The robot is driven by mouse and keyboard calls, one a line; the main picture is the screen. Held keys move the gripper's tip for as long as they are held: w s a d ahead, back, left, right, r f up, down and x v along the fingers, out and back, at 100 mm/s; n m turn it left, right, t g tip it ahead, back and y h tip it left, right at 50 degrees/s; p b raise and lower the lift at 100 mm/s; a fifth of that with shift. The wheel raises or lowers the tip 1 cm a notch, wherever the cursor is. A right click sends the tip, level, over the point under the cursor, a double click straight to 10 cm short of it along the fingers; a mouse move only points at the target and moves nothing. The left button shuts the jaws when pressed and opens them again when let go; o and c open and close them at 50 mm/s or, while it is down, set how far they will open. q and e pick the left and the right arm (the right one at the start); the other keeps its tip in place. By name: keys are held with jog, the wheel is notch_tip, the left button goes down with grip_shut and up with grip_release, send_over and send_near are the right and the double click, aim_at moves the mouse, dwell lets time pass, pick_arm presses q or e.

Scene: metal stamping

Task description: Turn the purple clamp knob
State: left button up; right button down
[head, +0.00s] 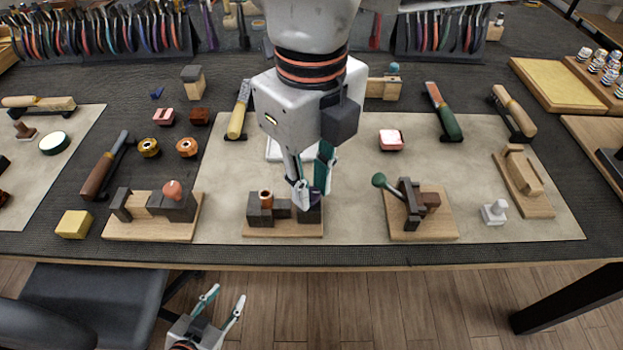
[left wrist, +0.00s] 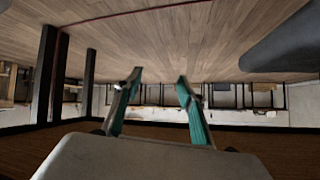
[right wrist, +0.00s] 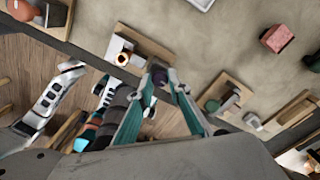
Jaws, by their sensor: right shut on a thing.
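The purple clamp knob (head: 316,199) is at the right end of a small clamp with dark blocks on a wooden base (head: 283,230), near the table's front edge. A brown cylinder (head: 266,198) stands at the clamp's left end. My right gripper (head: 312,190) points down at the knob and is shut on it, partly hiding it. In the right wrist view the knob (right wrist: 160,76) shows dark between the fingertips. My left gripper (head: 226,294) is open and empty, low in front of the table; its spread fingers show in the left wrist view (left wrist: 159,78).
A wooden fixture with a red knob (head: 173,190) stands left of the clamp, and one with a green-knobbed lever (head: 380,180) stands right. A grey chair (head: 95,295) is by my left arm. Several pliers hang at the back. The mat between fixtures is mostly clear.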

aim_at(312, 193)
jog(key=shift+r+m, duration=0.1)
jog(key=shift+m, duration=0.5)
jog(key=shift+w, duration=0.1)
jog(key=c, duration=1.9)
grip_release()
notch_tip(312, 193, up, 12)
